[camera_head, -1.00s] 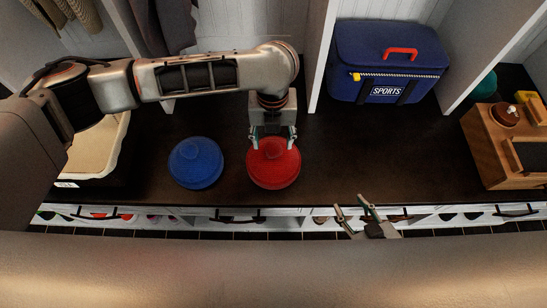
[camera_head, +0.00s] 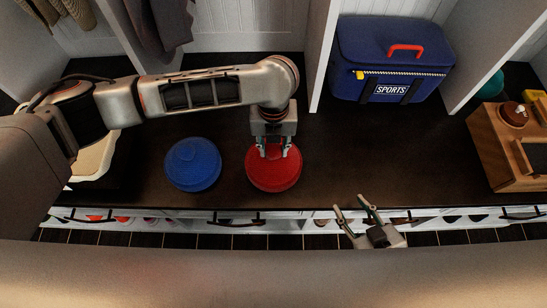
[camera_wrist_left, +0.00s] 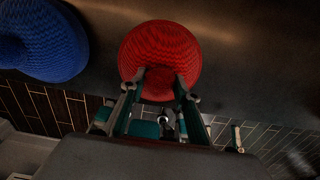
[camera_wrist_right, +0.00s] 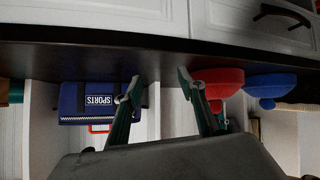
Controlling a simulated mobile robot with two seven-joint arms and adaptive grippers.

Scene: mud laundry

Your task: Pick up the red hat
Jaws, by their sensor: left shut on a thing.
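The red hat (camera_head: 274,174) sits on the dark bench top in the head view. It also shows in the left wrist view (camera_wrist_left: 160,48) and, upside down, in the right wrist view (camera_wrist_right: 219,80). My left gripper (camera_head: 273,152) comes down from above and is shut on the hat's raised top, with a fingertip on each side. The hat appears to rest on the bench still. My right gripper (camera_head: 353,204) is open and empty, in front of the bench edge and right of the hat.
A blue hat (camera_head: 193,165) lies left of the red one. A blue sports bag (camera_head: 390,62) stands at the back right, and a wooden box (camera_head: 500,150) at the far right. A pale bin (camera_head: 95,160) is at the left. Bare bench lies between the red hat and the box.

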